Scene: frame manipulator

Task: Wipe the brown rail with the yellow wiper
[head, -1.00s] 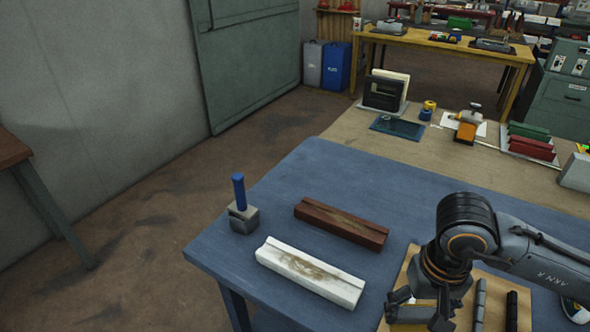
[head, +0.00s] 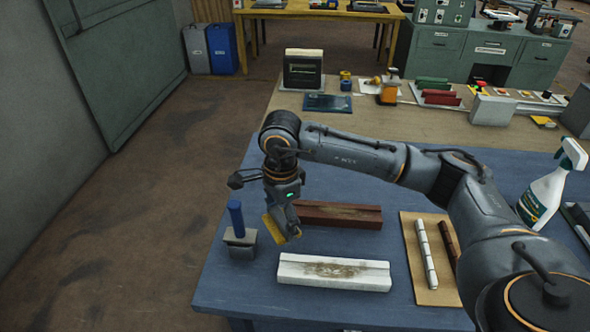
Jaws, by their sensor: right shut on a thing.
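The brown rail (head: 345,215) lies on the blue table, with a lighter dusty smear along its top. My right gripper (head: 283,218) is shut on the yellow wiper (head: 273,228), which hangs tilted from it just left of the rail's left end. The arm hides part of that end, and I cannot tell whether the wiper touches anything. A white rail (head: 300,267) with a brown smear lies in front, nearer to me. My left gripper is out of view.
A blue-handled tool (head: 236,215) stands in a grey block at the left table edge. A wooden board (head: 437,293) with a white and a brown segmented bar lies to the right. A white spray bottle (head: 545,196) stands farther right, beyond my arm.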

